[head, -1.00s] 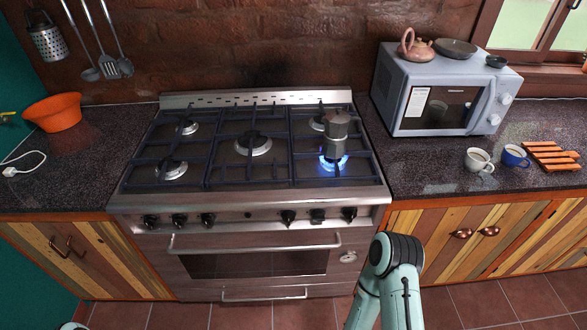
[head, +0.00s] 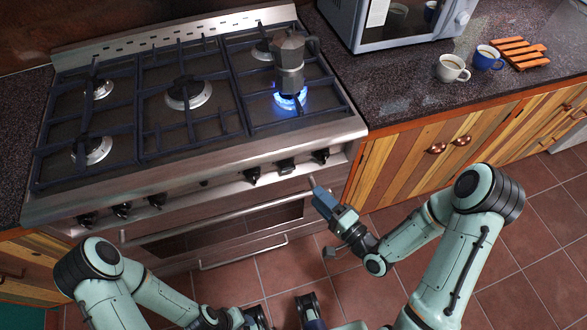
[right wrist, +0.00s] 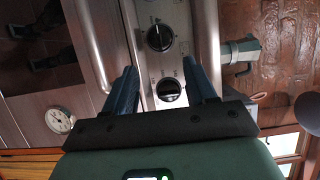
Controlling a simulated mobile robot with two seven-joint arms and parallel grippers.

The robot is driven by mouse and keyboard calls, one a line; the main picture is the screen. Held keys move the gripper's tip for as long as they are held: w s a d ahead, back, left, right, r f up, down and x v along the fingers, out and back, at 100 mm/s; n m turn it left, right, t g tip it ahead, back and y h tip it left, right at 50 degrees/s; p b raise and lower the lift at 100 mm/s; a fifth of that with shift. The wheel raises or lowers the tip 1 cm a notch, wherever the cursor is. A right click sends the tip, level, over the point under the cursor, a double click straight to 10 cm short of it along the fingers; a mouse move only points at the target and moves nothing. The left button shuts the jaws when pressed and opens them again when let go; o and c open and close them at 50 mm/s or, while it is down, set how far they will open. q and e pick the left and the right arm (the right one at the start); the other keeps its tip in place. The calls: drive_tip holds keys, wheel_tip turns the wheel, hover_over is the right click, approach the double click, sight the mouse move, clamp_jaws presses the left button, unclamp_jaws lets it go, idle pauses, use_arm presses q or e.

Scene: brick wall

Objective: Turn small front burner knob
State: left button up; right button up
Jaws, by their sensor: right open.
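The stove (head: 200,155) has a row of black knobs along its front panel. At the right end are three knobs: one (head: 252,175), a middle one (head: 287,167) and the rightmost one (head: 320,157). My right gripper (head: 322,198) is open and empty, in front of and below the rightmost knob, apart from it. In the right wrist view two knobs show beyond my open fingers; the lower knob (right wrist: 170,91) lies between the fingers in the picture, the other knob (right wrist: 160,37) above it. My left arm (head: 105,275) reaches to the bottom edge, where its fingers are unclear.
A moka pot (head: 288,68) stands over a blue flame (head: 291,101) on the right front burner. The oven handle (head: 215,218) juts out below the knobs. A microwave (head: 390,20) and two cups (head: 452,68) are on the right counter. The tiled floor is clear.

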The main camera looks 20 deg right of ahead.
sight(287, 167)
drive_tip(key=b+x, duration=0.1)
drive_tip(key=x, duration=1.1)
drive_tip(key=shift+w, duration=0.2)
drive_tip(key=shift+a, duration=0.15)
drive_tip(key=c, duration=0.8)
